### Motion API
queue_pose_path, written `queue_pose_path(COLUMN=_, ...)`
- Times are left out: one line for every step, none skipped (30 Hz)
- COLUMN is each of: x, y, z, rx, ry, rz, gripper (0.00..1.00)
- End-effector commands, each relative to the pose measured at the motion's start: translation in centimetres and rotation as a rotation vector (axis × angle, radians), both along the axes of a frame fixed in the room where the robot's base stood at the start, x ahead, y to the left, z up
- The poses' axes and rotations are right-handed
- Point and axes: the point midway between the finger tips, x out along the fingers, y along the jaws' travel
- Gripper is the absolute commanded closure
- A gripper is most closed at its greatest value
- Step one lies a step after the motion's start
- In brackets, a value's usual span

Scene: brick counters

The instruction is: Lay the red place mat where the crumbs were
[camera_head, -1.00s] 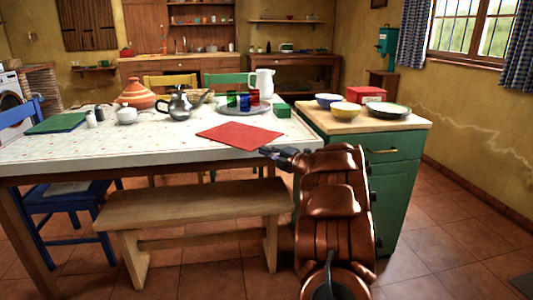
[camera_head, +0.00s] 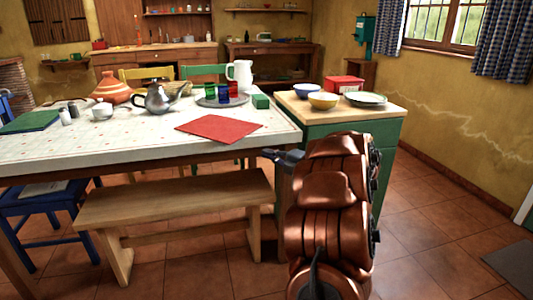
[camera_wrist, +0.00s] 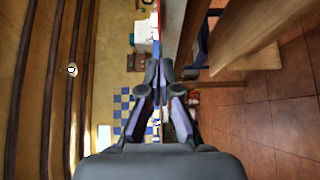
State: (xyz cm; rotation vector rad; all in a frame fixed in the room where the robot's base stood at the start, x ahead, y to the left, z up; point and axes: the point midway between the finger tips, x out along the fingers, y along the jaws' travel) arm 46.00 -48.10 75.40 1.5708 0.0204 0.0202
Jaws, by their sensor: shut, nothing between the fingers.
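The red place mat (camera_head: 218,128) lies flat on the white patterned table (camera_head: 60,155), near its front right corner. No crumbs can be made out on the cloth. My gripper (camera_head: 270,154) is just off the table's right front corner, at about the height of the tabletop, to the right of the mat and apart from it. In the wrist view my gripper (camera_wrist: 159,65) has its fingertips together with nothing between them. The wrist view is turned sideways.
A bench (camera_head: 175,202) stands in front. A green cabinet (camera_head: 385,165) with bowls is at the right.

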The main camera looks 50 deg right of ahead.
Motion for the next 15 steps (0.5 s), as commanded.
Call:
queue_pose_path(x=0.0, y=0.0, z=0.0, rx=0.0, ry=0.0, rz=0.0, gripper=1.0)
queue_pose_path(x=0.0, y=0.0, z=0.0, rx=0.0, ry=0.0, rz=0.0, gripper=1.0)
queue_pose_path(x=0.0, y=0.0, z=0.0, rx=0.0, ry=0.0, rz=-0.001, gripper=1.0)
queue_pose_path(x=0.0, y=0.0, z=0.0, rx=0.0, ry=0.0, rz=-0.001, gripper=0.99)
queue_pose_path(x=0.0, y=0.0, z=0.0, rx=0.0, ry=0.0, rz=-0.001, gripper=0.96)
queue_pose_path(x=0.1, y=0.0, z=0.0, rx=0.001, ry=0.002, rz=-0.003, gripper=0.92)
queue_pose_path(x=0.2, y=-0.1, z=0.0, rx=0.001, ry=0.004, rz=-0.008, gripper=0.89)
queue_pose_path(x=0.4, y=-0.1, z=0.1, rx=0.003, ry=0.007, rz=-0.014, gripper=0.85)
queue_pose_path(x=0.8, y=-0.1, z=0.2, rx=0.006, ry=0.015, rz=-0.028, gripper=0.81)
queue_pose_path(x=1.2, y=-0.2, z=0.3, rx=0.009, ry=0.021, rz=-0.04, gripper=0.78)
queue_pose_path(x=1.6, y=-0.2, z=0.4, rx=0.013, ry=0.028, rz=-0.056, gripper=0.75)
queue_pose_path(x=2.3, y=-0.4, z=0.5, rx=0.022, ry=0.044, rz=-0.087, gripper=0.71)
queue_pose_path(x=2.8, y=-0.4, z=0.7, rx=0.032, ry=0.054, rz=-0.111, gripper=0.68)
queue_pose_path(x=3.4, y=-0.5, z=0.8, rx=0.041, ry=0.066, rz=-0.14, gripper=0.65)
queue_pose_path(x=4.1, y=-0.6, z=1.1, rx=0.056, ry=0.081, rz=-0.181, gripper=0.65)
